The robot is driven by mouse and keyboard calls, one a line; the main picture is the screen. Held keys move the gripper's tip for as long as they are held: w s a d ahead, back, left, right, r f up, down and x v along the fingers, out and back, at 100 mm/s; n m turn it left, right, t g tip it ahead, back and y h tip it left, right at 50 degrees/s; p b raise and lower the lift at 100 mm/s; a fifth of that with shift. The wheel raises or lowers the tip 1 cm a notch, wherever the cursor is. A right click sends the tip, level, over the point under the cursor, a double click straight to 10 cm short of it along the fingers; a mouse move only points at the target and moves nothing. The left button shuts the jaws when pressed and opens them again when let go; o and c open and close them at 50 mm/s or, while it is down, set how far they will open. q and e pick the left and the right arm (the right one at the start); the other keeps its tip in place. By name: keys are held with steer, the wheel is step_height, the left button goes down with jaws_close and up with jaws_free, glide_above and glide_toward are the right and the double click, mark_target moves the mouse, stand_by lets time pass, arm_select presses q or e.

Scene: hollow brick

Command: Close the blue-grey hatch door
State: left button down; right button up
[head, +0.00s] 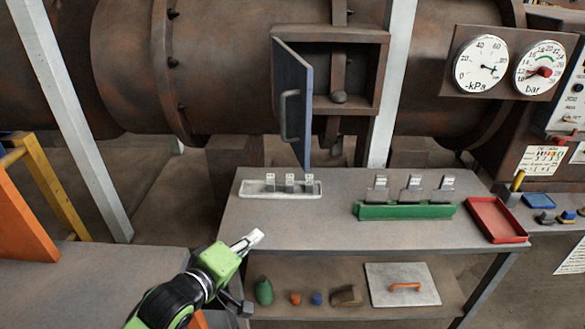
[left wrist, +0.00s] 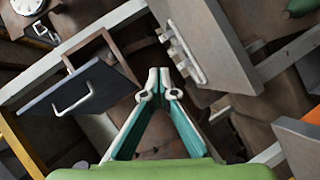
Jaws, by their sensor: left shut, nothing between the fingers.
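The blue-grey hatch door (head: 293,100) stands open, swung out toward me from the left side of the square rusty hatch frame (head: 380,75). A grey bar handle (head: 290,116) is on its face. In the left wrist view the door (left wrist: 98,90) and its handle (left wrist: 75,98) lie left of my fingers. My left gripper (head: 255,237) is shut and empty over the near left part of the workbench, below and apart from the door. Its closed fingertips also show in the left wrist view (left wrist: 159,82). My right gripper is not in view.
The workbench (head: 300,225) holds a white rack (head: 280,190), a green rack (head: 405,211) and a red tray (head: 497,220). A pale post (head: 391,100) stands just right of the hatch. Small items and a lid (head: 402,285) lie on the lower shelf.

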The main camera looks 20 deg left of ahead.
arm_select(q)
steer(key=w+r+n+t+h, duration=0.1)
steer(key=w+r+n+t, duration=0.25)
steer(key=r, duration=0.65)
steer(key=p, duration=0.3)
glide_toward(301, 164)
steer(key=w+a, duration=0.3)
steer(key=d, duration=0.1)
steer(key=w+d+p, duration=0.1)
steer(key=w+d, duration=0.1)
steer(key=shift+w+r+n+p, duration=0.1)
steer(key=shift+r+n+p, duration=0.15)
steer(key=shift+r+p, duration=0.1)
steer(key=shift+w+d+f, duration=0.1)
steer(key=shift+w+d, duration=0.1)
steer(key=shift+d, duration=0.35)
